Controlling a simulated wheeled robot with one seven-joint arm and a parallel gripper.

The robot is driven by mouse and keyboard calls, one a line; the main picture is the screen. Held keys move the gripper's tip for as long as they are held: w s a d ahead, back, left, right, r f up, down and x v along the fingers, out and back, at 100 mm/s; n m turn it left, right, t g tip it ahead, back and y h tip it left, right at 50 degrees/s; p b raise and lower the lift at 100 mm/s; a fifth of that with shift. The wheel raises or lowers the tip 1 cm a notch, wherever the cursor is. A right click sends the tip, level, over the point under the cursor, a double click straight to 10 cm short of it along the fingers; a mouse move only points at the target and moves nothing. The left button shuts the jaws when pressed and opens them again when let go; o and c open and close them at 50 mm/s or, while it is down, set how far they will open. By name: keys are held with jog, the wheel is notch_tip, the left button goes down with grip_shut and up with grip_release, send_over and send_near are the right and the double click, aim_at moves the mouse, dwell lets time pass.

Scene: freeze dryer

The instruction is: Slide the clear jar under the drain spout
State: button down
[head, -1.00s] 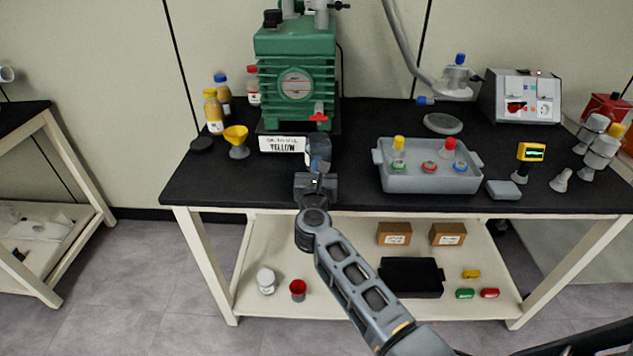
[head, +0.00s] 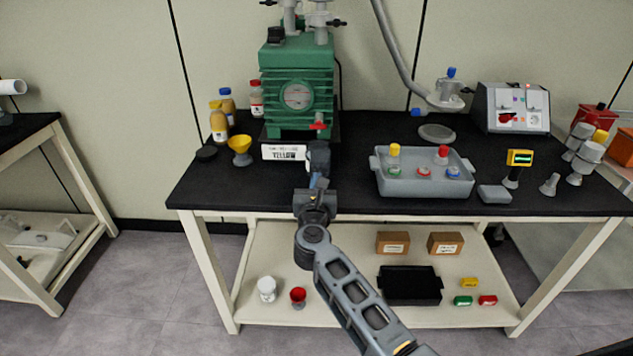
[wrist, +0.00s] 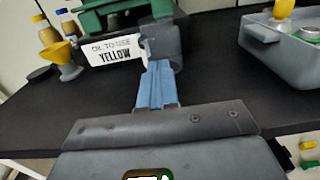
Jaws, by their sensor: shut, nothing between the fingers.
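The clear jar (head: 318,157) looks dark and see-through. It stands on the black bench top at the right end of the YELLOW label, in front of the green pump (head: 297,95). A red valve (head: 319,125), apparently at the drain spout, shows just above and behind the jar in the head view; the spout's outlet is hidden. My gripper (head: 317,182) is shut and empty, on the near side of the jar. In the wrist view its blue fingers (wrist: 157,70) point at the jar (wrist: 165,42), their tips at or very near its lower wall. I cannot tell if they touch.
A yellow funnel (head: 239,147) and several bottles stand left of the pump. A grey tray (head: 423,186) with capped vials sits to the right. The bench's front edge (head: 400,212) lies below my wrist. Bare bench top lies between the jar and the tray.

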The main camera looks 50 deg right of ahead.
jog(key=shift+s+a+f, duration=0.15)
jog(key=shift+s+a, duration=0.1)
jog(key=shift+a, duration=0.1)
jog(key=v, duration=0.8)
jog(key=shift+s, duration=0.1)
jog(key=s+a+r+m+t+y, duration=0.1)
jog(key=s+a+r+m+y, duration=0.1)
jog(key=s+a+m+y, duration=0.2)
jog(key=s+a+r+m+t+y, duration=0.1)
jog(key=s+a+r+m+y, duration=0.2)
jog(key=s+a+m, duration=0.7)
jog(key=s+a+r+m+t+y, duration=0.2)
jog(key=s+a+m+y, duration=0.5)
jog(key=s, duration=1.5)
jog(key=m, duration=0.4)
jog(key=shift+a+r, duration=0.3)
jog(key=shift+a, duration=0.1)
jog(key=c, duration=1.8)
grip_release()
jog(key=shift+s, duration=0.1)
